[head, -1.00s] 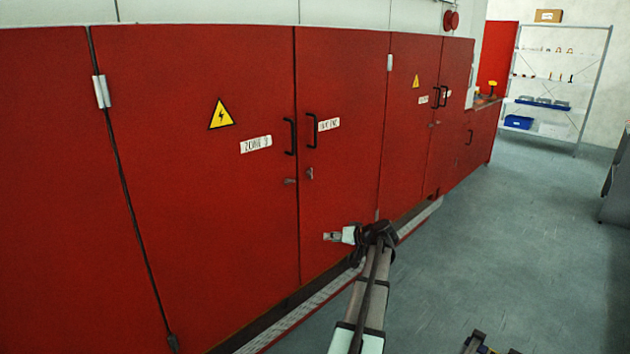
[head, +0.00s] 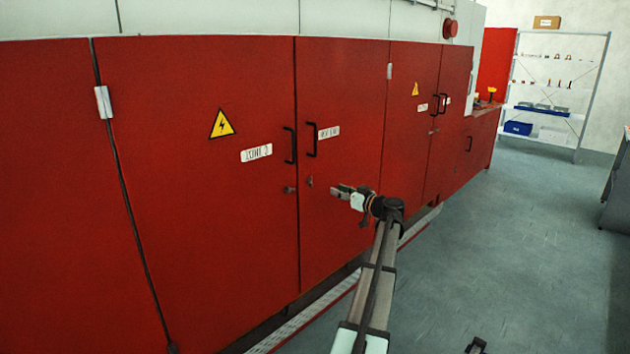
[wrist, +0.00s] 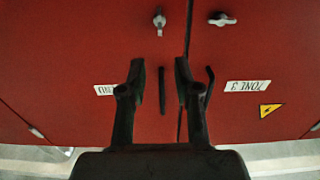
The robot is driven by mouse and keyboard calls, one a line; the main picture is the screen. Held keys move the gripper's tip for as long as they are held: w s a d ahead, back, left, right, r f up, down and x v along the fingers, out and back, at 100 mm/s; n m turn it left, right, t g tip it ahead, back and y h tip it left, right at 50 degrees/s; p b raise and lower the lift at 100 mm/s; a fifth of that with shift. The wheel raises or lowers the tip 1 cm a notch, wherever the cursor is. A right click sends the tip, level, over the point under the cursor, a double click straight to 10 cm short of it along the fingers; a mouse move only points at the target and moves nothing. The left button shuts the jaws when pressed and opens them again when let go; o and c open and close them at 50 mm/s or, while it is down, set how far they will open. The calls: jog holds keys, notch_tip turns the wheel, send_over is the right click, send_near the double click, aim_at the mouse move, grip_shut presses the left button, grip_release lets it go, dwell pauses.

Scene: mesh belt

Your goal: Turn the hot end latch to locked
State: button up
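The hot end latch (head: 310,181) is a small metal turn-latch on the right door of the pair, below that door's black handle (head: 312,140). In the upside-down wrist view the latch (wrist: 159,20) has its lever along the picture's vertical. My gripper (head: 338,190) is just right of the latch in the head view, pointing left. In the wrist view my gripper (wrist: 160,66) has its fingers apart with nothing held; the black handle (wrist: 162,90) shows between them and the latch lies beyond the tips. The door label (head: 329,132) is blurred.
The neighbouring door has a similar latch (head: 289,189), its lever sideways in the wrist view, a handle (head: 290,145) and a ZONE 3 label (head: 256,153). A mesh strip (head: 310,327) runs along the cabinet's foot.

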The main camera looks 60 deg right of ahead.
aim_at(312, 180)
jog(key=p+x, duration=0.3)
jog(key=x, duration=0.9)
jog(key=shift+w+d, duration=0.1)
jog(key=shift+w, duration=0.25)
grip_shut()
